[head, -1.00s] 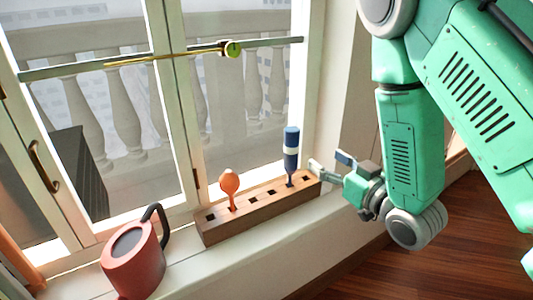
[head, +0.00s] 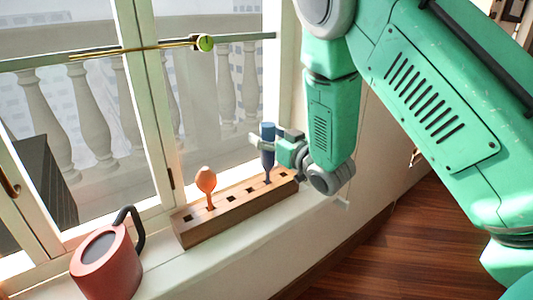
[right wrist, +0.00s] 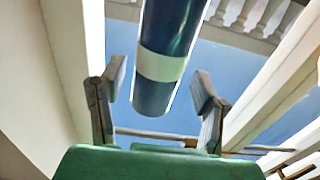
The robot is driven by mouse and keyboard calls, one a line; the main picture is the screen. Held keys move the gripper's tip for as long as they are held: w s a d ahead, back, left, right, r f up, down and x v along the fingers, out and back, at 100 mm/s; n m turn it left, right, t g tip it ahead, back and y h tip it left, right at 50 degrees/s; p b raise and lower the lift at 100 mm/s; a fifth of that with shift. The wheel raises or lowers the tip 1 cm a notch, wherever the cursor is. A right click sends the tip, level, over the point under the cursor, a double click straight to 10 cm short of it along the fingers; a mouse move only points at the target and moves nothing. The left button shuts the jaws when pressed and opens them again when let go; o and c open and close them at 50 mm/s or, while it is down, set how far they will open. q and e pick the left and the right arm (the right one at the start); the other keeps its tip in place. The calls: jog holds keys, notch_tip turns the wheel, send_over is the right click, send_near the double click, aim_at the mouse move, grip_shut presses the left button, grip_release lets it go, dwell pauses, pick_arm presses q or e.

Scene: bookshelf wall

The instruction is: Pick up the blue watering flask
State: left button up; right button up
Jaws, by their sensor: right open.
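The blue watering flask (head: 267,148) stands upright in a hole near the right end of a wooden rack (head: 225,216) on the windowsill. My right gripper (head: 266,139) is at the flask, with its fingers around the upper part. In the right wrist view the flask (right wrist: 176,30), dark blue with a pale band, rises between the two open fingers of the right gripper (right wrist: 158,92). I see a gap on each side, so the fingers look apart from it. My left gripper is in neither view.
An orange bulb-shaped flask (head: 206,181) stands in the rack to the left. A red watering can (head: 107,262) with a dark handle sits at the sill's left. The window (head: 215,90) is close behind the rack. Wooden floor (head: 390,255) lies open at lower right.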

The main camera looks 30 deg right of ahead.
jog(key=shift+w+a+r, duration=0.1)
jog(key=shift+w, duration=0.1)
jog(key=shift+d, duration=0.5)
grip_shut()
jog(key=shift+a, duration=0.15)
